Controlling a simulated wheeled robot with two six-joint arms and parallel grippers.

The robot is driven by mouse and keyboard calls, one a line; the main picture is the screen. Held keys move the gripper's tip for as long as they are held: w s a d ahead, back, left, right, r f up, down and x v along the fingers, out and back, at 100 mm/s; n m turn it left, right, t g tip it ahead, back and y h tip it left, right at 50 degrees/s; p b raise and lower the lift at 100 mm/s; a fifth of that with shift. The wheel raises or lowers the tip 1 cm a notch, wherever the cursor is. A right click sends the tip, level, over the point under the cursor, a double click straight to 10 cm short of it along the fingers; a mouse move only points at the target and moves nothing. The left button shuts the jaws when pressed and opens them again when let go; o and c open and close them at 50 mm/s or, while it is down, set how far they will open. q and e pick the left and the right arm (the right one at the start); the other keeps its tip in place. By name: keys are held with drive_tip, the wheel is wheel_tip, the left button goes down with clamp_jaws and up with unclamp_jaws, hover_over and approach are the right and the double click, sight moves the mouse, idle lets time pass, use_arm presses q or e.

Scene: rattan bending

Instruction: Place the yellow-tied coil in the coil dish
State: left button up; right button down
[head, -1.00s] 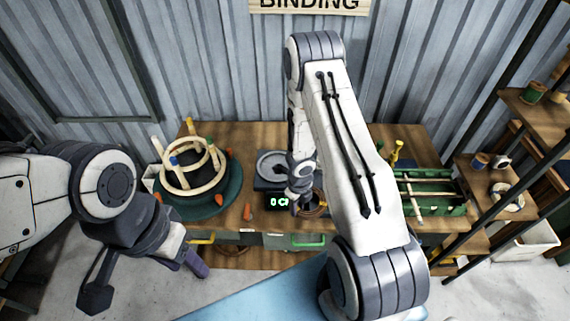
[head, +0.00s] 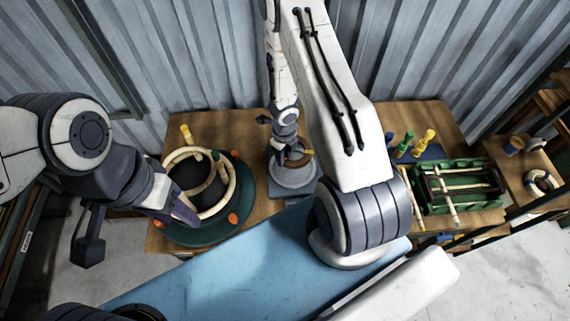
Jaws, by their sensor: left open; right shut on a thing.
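My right gripper (head: 288,146) is shut on a brown ring-shaped coil (head: 304,160) near the middle of the table. The coil is partly hidden by the gripper, and I cannot make out a yellow tie on it. A grey, round-topped dish or stand (head: 291,179) is directly below the coil in the head view. I cannot tell whether the coil touches it. My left gripper (head: 182,212) is open and empty, at the front left by the edge of a green round base.
The green round base (head: 208,234) carries a pale bent-cane ring form (head: 226,199) with orange and coloured pegs. A green rack (head: 455,208) with pale sticks stands on the right. Yellow, green and blue pegs (head: 424,143) stand behind it. My blue body top fills the foreground.

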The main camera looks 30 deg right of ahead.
wheel_tip(320, 180, down, 6)
drive_tip(key=b, duration=0.5)
drive_tip(key=shift+w+a+r, duration=0.15)
wheel_tip(320, 180, down, 4)
drive_tip(key=b, duration=0.3)
drive_tip(key=shift+b, duration=0.4)
drive_tip(key=shift+r, duration=0.15)
